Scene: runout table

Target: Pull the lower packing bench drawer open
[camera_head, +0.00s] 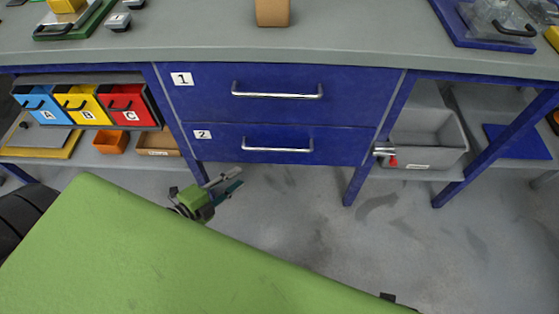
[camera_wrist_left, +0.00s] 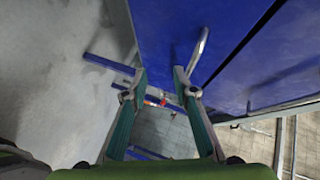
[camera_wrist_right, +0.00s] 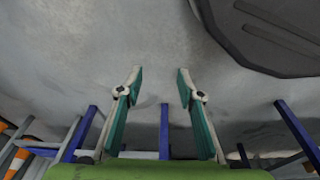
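The packing bench has two blue drawers, both shut. The lower drawer (camera_head: 340,143), marked 2, has a silver bar handle (camera_head: 277,147). The upper drawer (camera_head: 215,100), marked 1, has its own bar handle (camera_head: 277,92). My left gripper (camera_head: 238,178) is open and empty, below and left of the lower handle, apart from it. In the left wrist view the gripper (camera_wrist_left: 160,78) has its fingers spread beside a blue drawer front with a bar handle (camera_wrist_left: 201,50). My right gripper (camera_wrist_right: 160,75) is open and empty over grey floor, outside the head view.
Blue, yellow and red bins (camera_head: 84,103) hang at left above an orange box (camera_head: 112,142).

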